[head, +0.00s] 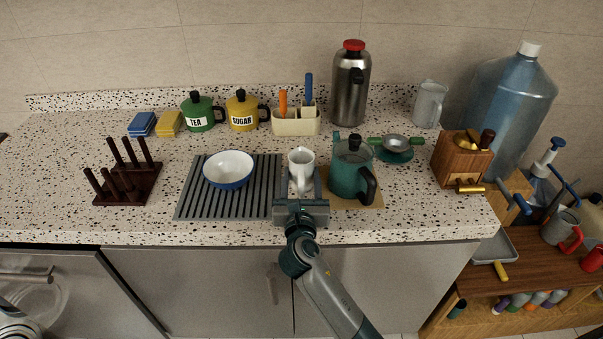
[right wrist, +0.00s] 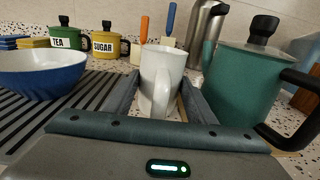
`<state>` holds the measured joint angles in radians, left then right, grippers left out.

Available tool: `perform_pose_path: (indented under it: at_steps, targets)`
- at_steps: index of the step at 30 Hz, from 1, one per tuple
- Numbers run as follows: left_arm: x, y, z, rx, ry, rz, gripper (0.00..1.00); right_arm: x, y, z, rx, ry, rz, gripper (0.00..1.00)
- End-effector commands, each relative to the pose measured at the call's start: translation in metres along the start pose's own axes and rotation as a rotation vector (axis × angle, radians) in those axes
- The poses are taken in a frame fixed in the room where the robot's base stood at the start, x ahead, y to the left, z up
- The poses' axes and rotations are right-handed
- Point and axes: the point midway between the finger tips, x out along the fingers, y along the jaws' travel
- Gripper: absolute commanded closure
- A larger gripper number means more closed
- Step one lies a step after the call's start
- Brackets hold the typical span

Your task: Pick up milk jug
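The milk jug, a small white jug (head: 301,160), stands upright on the counter between the ribbed grey mat and the green kettle. It also shows in the right wrist view (right wrist: 160,70), with its handle facing my gripper. My right gripper (head: 302,185) is open, its two fingers reaching along the left and right sides of the jug. In the right wrist view the fingers look spread around the handle and lower body; contact cannot be made out. My left gripper is not in view.
A green kettle (head: 348,178) stands close on the right of the jug. A white-and-blue bowl (head: 229,168) sits on the grey mat (head: 192,203) to the left. Behind are a cutlery holder (head: 296,124), a steel flask (head: 350,90) and a pale pitcher (head: 429,104).

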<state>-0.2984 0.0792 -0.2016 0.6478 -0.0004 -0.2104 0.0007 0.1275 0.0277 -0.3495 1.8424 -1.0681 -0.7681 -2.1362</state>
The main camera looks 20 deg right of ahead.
Motion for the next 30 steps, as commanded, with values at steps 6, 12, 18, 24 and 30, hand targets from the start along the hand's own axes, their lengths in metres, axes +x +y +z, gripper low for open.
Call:
perform_pose_path:
  at_steps: [6,12,18,24,30]
  targets:
    - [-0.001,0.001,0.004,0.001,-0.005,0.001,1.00,0.000,0.000,0.001,0.001,-0.002,0.000,0.89]
    - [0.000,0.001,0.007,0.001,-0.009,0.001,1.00,0.000,0.000,0.002,0.001,-0.002,0.000,0.89]
    - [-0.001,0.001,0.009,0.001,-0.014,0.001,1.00,0.000,0.000,0.005,0.001,-0.003,0.000,0.89]
    - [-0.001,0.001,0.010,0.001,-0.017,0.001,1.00,0.000,0.000,0.011,0.002,-0.003,0.000,0.89]
    - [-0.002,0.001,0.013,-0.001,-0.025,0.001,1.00,0.000,0.000,0.023,0.002,-0.004,0.001,0.89]
